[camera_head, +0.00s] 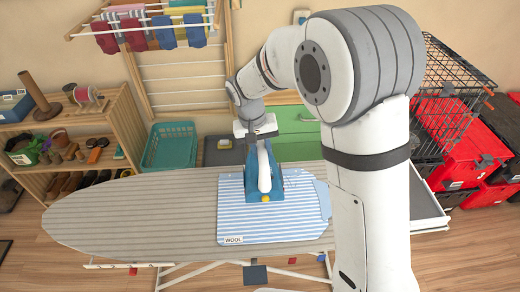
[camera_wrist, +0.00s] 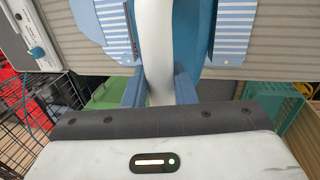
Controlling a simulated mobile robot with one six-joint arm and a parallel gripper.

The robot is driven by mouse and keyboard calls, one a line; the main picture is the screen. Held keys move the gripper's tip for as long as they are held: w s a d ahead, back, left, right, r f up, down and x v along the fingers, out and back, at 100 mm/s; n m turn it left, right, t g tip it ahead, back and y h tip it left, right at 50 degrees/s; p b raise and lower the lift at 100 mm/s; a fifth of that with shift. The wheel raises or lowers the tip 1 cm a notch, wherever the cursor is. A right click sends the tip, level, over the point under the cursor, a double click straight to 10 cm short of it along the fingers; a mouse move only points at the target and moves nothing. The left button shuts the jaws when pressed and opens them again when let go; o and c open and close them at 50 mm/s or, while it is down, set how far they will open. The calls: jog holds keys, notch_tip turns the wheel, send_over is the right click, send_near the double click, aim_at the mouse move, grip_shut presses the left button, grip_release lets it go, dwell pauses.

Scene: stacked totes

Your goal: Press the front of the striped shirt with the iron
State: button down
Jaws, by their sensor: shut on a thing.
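The blue and white striped shirt (camera_head: 232,218) lies spread flat on the grey ironing board (camera_head: 120,210), with a "WOOL" label (camera_head: 234,240) at its lower left corner. My gripper (camera_head: 260,143) comes down from behind and is shut on the iron's handle. In the wrist view, the two blue fingers of my gripper (camera_wrist: 160,88) close on both sides of the white handle (camera_wrist: 154,45). Striped shirt cloth (camera_wrist: 233,35) shows on both sides of the iron.
A teal basket (camera_head: 169,147) stands behind the board. A shelf (camera_head: 95,165) with shoes is at left. A drying rack (camera_head: 150,30) hangs above. A wire cage (camera_head: 450,95) and red totes (camera_head: 465,145) stand at right. The board's left part is bare.

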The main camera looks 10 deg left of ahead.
jog(key=shift+r, duration=0.1)
jog(key=s+d+r, duration=0.2)
jog(key=s+r, duration=0.1)
jog(key=s, duration=0.2)
jog(key=s+d+r+p, duration=0.1)
jog(key=s+d+r, duration=0.1)
jog(key=s, duration=0.4)
jog(key=shift+d+r, duration=0.4)
jog(key=shift+r, duration=0.1)
dwell(0.4)
